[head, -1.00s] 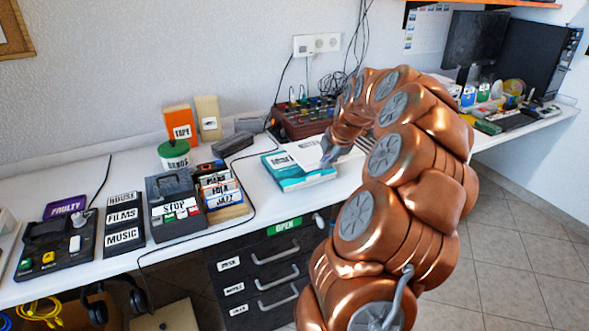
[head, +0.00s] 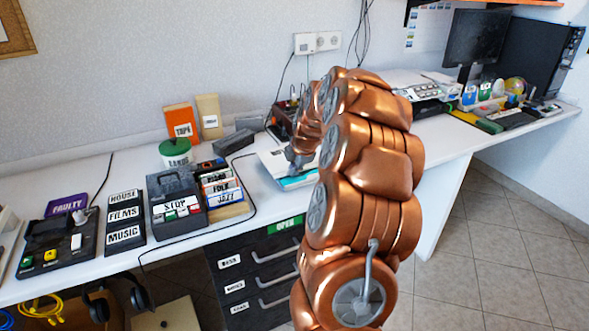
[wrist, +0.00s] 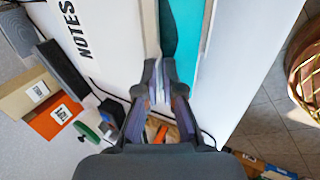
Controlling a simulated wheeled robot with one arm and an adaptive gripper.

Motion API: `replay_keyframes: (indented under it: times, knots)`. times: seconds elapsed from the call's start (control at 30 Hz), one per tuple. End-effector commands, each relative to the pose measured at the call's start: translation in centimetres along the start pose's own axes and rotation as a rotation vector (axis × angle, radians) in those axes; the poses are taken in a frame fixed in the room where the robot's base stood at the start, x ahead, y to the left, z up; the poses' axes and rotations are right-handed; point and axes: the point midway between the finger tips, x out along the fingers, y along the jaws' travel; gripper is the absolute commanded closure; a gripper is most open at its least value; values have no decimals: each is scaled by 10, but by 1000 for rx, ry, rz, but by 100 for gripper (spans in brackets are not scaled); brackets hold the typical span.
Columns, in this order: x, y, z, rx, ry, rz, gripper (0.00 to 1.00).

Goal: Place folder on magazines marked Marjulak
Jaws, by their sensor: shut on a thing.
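My gripper (head: 296,160) is shut on the edge of a white folder (head: 272,163). In the wrist view, the fingertips (wrist: 157,90) pinch the near edge of the folder (wrist: 110,40), which bears the large word NOTES. Teal magazines (head: 298,183) lie on the desk by the folder, partly covered by it and by my arm. They also show as a teal strip (wrist: 184,40) beside the fingers in the wrist view. I cannot tell whether the folder touches them. No Marjulak marking is readable.
Left of the magazines are a card box with label dividers (head: 222,190), a grey STOPS case (head: 178,200) and a dark grey block (head: 234,141). A green round tub (head: 175,153) stands behind. Black drawers (head: 262,270) are under the desk. My arm hides the desk to the right.

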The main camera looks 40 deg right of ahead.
Motion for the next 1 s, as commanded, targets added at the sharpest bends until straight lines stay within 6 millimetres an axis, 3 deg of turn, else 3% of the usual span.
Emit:
replay_keyframes:
  times: [0.33, 0.4, 0.6, 1.0]
  knots:
    - [3, -2, 0, 0, 0, 1, 100]
    - [3, -2, 0, 0, 0, 0, 89]
    - [3, -1, 0, 0, 0, 0, 69]
    - [-1, 0, 0, -1, 0, 0, 69]
